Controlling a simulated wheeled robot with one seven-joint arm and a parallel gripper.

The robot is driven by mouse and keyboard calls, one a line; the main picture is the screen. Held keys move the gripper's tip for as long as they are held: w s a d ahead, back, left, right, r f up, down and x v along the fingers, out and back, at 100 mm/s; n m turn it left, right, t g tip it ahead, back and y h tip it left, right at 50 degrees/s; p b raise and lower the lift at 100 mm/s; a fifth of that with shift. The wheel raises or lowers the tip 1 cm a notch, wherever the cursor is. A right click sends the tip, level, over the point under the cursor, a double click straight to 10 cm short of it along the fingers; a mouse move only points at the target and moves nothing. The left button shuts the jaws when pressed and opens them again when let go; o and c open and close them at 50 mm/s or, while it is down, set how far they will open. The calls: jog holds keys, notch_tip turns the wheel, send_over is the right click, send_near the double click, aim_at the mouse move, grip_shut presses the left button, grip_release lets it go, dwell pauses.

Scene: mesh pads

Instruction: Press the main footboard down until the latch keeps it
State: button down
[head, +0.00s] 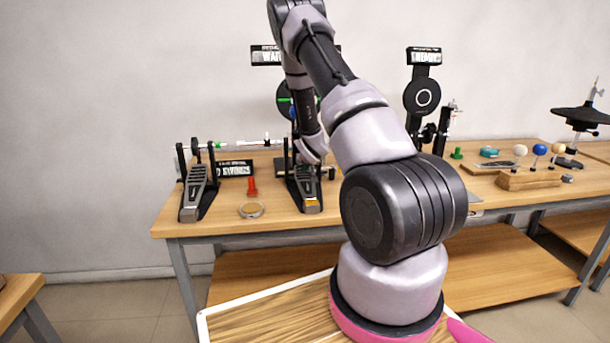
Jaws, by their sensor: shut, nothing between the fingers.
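Two black pedals with grey ribbed footboards stand on the wooden bench. One pedal (195,190) is at the left end. The other footboard (304,193), with an orange mark at its front end, is below my arm, in front of a round black pad (284,99); I take this to be the main one. My gripper (307,168) is at the upper part of this footboard, pointing down, shut and empty. It is small and partly hidden by my wrist. I cannot tell whether it touches the footboard. The latch cannot be made out.
A rod (245,143) runs between the pedals. A red cone-like piece (252,187) and a round tan disc (251,210) lie between them. A second round pad (423,97) stands farther right. A wooden block with coloured balls (530,180) is at the right. The bench front edge (205,231) is clear.

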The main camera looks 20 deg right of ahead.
notch_tip(320, 180, up, 2)
dwell(0.4)
jog(key=s+a, duration=0.1)
jog(key=s, duration=0.2)
jog(key=s+a, duration=0.1)
jog(key=s, duration=0.3)
jog(key=s+a, duration=0.1)
jog(key=s, duration=0.3)
jog(key=shift+s+a, duration=0.2)
jog(key=shift+s, duration=0.05)
jog(key=shift+r, duration=2.05)
jog(key=shift+r, duration=0.1)
